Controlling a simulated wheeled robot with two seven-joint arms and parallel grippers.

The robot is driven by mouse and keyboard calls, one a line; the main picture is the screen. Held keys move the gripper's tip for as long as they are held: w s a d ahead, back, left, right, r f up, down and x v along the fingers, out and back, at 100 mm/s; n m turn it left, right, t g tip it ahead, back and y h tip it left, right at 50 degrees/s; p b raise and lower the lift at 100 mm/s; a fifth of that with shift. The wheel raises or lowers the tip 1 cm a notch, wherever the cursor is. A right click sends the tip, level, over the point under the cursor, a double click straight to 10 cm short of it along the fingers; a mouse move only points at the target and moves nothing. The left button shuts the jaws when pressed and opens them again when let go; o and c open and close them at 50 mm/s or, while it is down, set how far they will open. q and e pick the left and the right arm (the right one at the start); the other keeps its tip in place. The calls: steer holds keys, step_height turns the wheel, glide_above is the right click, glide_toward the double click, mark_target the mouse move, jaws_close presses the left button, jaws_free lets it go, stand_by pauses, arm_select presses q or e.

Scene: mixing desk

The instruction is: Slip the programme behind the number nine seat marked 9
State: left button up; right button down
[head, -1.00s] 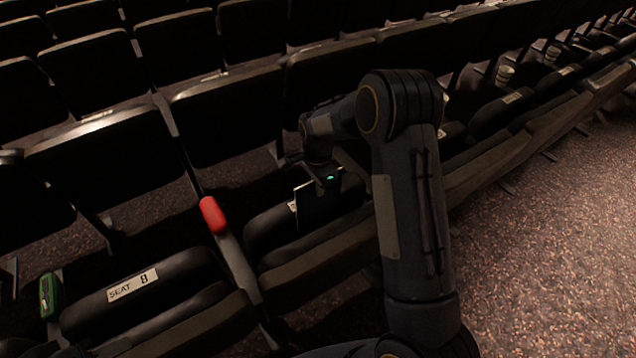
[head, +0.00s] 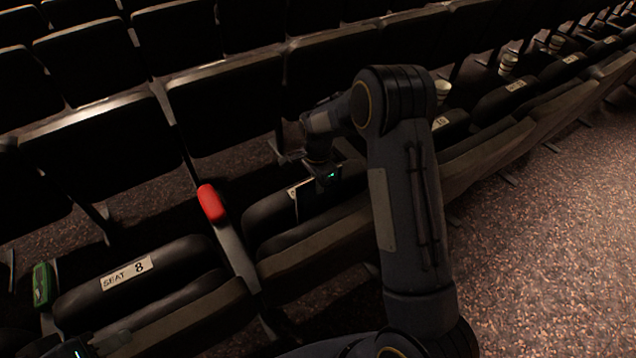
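The programme (head: 311,203) is a thin dark panel with a pale left edge. It stands at the seat between SEAT 8 and the seat marked 10, partly hiding a pale number plate (head: 301,184) whose digits I cannot read. My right gripper (head: 325,180), with a small green light, is at its top edge and appears shut on it; the fingertips are hard to make out in the dark. Whether the programme is behind the seat part or in front of it I cannot tell. My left gripper (head: 75,348) shows only in part at the bottom left; its fingers are not clear.
SEAT 8's plate (head: 127,273) is on the seat at the lower left. A red object (head: 211,204) sits on the armrest beside it, and a green object (head: 42,286) on the far-left armrest. Cups (head: 442,91) stand farther along the row. Carpet at right is clear.

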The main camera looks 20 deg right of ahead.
step_height(320, 180, down, 4)
steer(key=shift+r+b, duration=0.1)
steer(key=shift+b, duration=1.1)
steer(key=c, duration=1.5)
jaws_free()
steer(key=shift+c, duration=0.2)
steer(key=shift+s, duration=0.1)
step_height(320, 180, up, 18)
steer(key=p, duration=1.2)
steer(key=shift+p, duration=0.35)
